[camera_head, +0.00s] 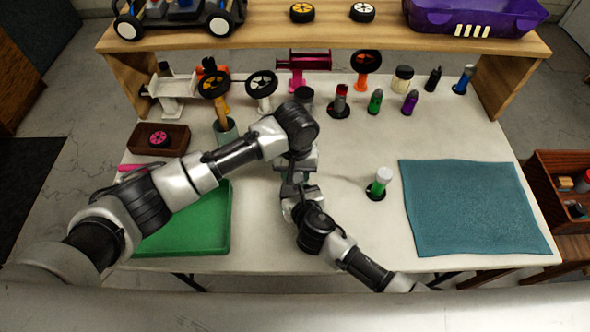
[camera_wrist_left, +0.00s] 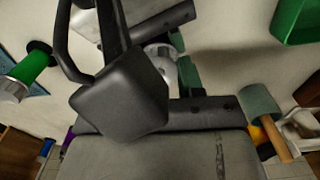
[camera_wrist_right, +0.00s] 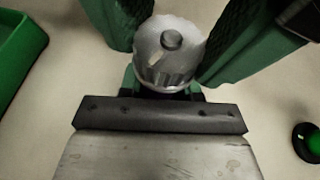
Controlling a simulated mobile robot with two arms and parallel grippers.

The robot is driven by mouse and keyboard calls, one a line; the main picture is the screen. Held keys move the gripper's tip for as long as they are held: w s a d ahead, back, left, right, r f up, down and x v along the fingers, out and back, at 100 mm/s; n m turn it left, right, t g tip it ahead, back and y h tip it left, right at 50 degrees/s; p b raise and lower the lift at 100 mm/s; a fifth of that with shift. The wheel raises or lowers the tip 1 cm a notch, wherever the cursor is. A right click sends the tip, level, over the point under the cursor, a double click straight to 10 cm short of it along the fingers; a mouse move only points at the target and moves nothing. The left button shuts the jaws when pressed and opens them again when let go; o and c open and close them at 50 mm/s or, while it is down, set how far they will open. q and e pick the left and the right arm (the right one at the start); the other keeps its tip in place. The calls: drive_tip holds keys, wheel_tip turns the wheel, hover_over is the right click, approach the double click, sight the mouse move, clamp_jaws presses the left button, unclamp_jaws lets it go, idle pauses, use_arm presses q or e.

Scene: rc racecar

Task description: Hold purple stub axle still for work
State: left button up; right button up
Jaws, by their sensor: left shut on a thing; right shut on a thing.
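My left gripper (camera_head: 298,165) and my right gripper (camera_head: 292,190) are close together above the table's middle. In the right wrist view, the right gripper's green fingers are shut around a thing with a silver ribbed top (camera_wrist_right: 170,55). A silver piece (camera_wrist_left: 160,58) also shows in the left wrist view, beside green finger parts. A large dark grey block with a loop (camera_wrist_left: 125,100) covers much of that view.
A green tray (camera_head: 205,235) lies left of the grippers.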

use_arm(q)
drive_tip(key=shift+m, duration=0.6)
drive_tip(key=o, duration=1)
drive_tip(key=shift+c, duration=0.2)
wheel_tip(320, 180, up, 12)
